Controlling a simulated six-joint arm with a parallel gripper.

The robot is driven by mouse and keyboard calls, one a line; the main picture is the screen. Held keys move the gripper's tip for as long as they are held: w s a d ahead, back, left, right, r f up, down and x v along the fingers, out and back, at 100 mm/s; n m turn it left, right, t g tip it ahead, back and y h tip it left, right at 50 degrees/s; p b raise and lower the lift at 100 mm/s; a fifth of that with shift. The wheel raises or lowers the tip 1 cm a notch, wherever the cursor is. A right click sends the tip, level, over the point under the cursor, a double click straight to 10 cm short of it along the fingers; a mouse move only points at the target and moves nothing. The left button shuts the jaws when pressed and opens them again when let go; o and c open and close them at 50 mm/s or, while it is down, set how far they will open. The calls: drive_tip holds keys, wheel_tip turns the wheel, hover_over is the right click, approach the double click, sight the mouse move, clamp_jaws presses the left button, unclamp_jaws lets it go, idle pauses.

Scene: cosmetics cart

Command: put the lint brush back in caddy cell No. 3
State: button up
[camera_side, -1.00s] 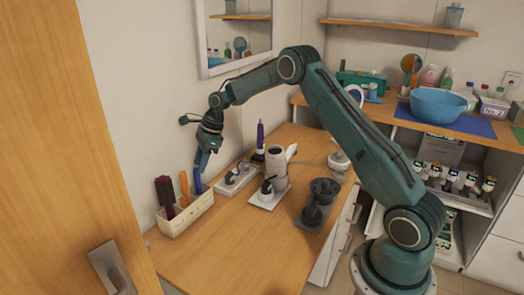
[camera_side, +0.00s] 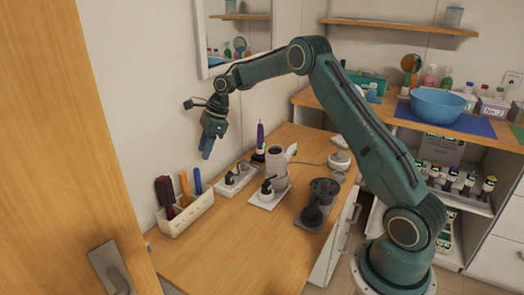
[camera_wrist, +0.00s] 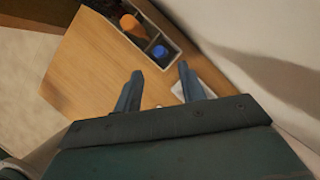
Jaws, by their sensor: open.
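The cream caddy (camera_side: 188,220) stands at the left end of the wooden counter against the wall. A blue handle (camera_side: 198,181) stands upright in its right-end cell; from above it shows as a blue top (camera_wrist: 160,51) in the wrist view. I take it as the lint brush, but no label shows this. An orange handle (camera_side: 184,186) and a dark red brush (camera_side: 164,192) stand in the cells to its left. My gripper (camera_side: 207,153) is open and empty, in the air above the blue handle and apart from it. Its fingers (camera_wrist: 160,69) also show in the wrist view. Cell numbers cannot be read.
A white power strip (camera_side: 236,181) lies right of the caddy. The wall and mirror (camera_side: 238,35) are close behind my gripper. The counter's front left is clear.

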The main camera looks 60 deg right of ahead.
drive_tip(key=s+a+r+n+t+h, duration=0.1)
drive_tip(key=s+a+r+n, duration=0.3)
drive_tip(key=s+r+n, duration=0.3)
drive_tip(key=s+a+r+n+h, duration=0.1)
drive_tip(key=s+a+r+n, duration=0.4)
drive_tip(key=s+r, duration=0.45)
drive_tip(key=s+a+f+n+t+h, duration=0.1)
drive_tip(key=s+a+n, duration=0.1)
drive_tip(key=s+n, duration=1.1)
drive_tip(key=s, duration=1.1)
drive_tip(key=shift+t+h, duration=0.4)
